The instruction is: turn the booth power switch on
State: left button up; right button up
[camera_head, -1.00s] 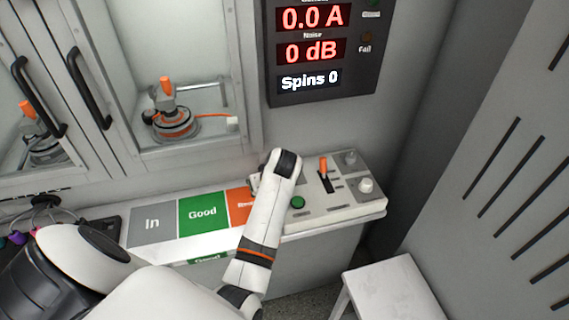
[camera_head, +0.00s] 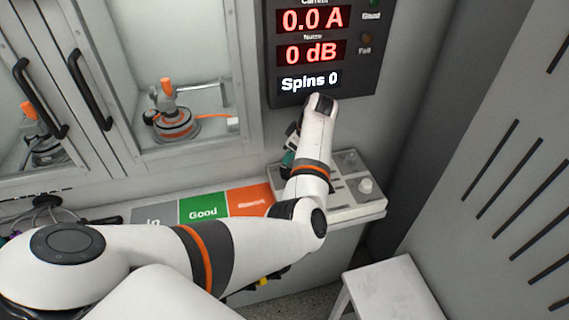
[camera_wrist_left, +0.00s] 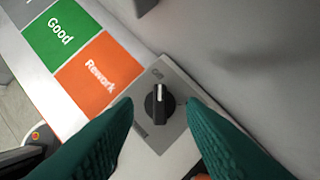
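In the left wrist view, a black rotary knob (camera_wrist_left: 159,104) sits on a grey plate (camera_wrist_left: 178,125). The knob's white mark faces the top of the picture. My left gripper (camera_wrist_left: 165,125) is open, its green fingers on either side of the knob in this view; no contact shows. In the head view, my left gripper (camera_head: 289,158) is over the left end of the control panel (camera_head: 350,208), and my arm hides the knob. My right gripper is not in view.
Grey, green "Good" (camera_head: 203,209) and orange "Rework" (camera_head: 250,200) zones lie left of the panel. A display (camera_head: 322,50) hangs above it, reading 0.0 A, 0 dB and Spins 0. A motor (camera_head: 175,124) sits in the booth behind glass. A white stool (camera_head: 395,290) stands at the lower right.

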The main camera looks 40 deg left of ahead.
aim_at(283, 167)
pick_arm(q)
jog(key=x, duration=0.6)
jog(key=shift+a+f, duration=0.15)
jog(key=shift+f, duration=0.25)
grip_shut()
